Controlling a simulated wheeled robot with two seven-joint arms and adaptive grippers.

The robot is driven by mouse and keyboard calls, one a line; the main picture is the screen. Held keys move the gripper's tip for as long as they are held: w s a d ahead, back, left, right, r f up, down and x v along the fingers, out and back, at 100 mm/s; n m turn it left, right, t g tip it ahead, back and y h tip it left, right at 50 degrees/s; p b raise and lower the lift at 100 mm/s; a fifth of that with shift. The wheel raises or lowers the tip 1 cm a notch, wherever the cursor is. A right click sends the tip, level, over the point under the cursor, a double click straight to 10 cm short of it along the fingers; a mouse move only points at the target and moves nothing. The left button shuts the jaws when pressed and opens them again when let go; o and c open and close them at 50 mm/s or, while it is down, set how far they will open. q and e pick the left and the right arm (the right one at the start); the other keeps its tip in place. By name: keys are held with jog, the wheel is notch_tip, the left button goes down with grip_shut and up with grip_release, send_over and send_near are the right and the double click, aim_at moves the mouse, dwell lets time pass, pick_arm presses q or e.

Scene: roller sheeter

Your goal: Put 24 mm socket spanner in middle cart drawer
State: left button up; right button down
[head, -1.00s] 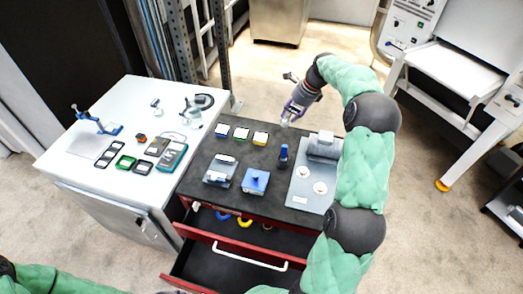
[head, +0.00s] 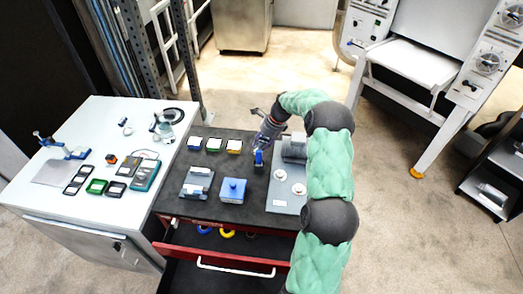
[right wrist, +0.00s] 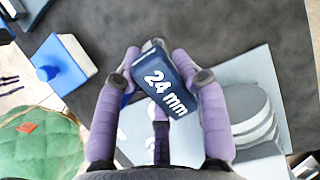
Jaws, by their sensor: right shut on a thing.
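The 24 mm socket spanner shows as a dark blue block (head: 259,158) over the dark cart top (head: 215,222); its white "24 mm" label (right wrist: 168,92) faces the right wrist camera. My right gripper (head: 262,148) is shut on it from above, with purple fingers on both sides in the right wrist view (right wrist: 165,72). I cannot tell whether its lower end touches the top. An upper cart drawer with a red front (head: 222,261) and white handle is open, coloured rings inside. Below it is another open drawer, dark inside (head: 205,283), cut by the frame. My left gripper is out of view.
A grey fixture (head: 285,191) is close on the right. Several small blocks line the back. A white bench (head: 55,185) with tools adjoins the cart's left side.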

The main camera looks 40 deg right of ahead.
notch_tip(320, 180, down, 4)
jog(key=shift+f, duration=0.15)
jog(key=c, duration=1.2)
grip_release()
jog(key=shift+f, duration=0.1)
jog(key=o, duration=0.5)
jog(key=shift+o, duration=0.2)
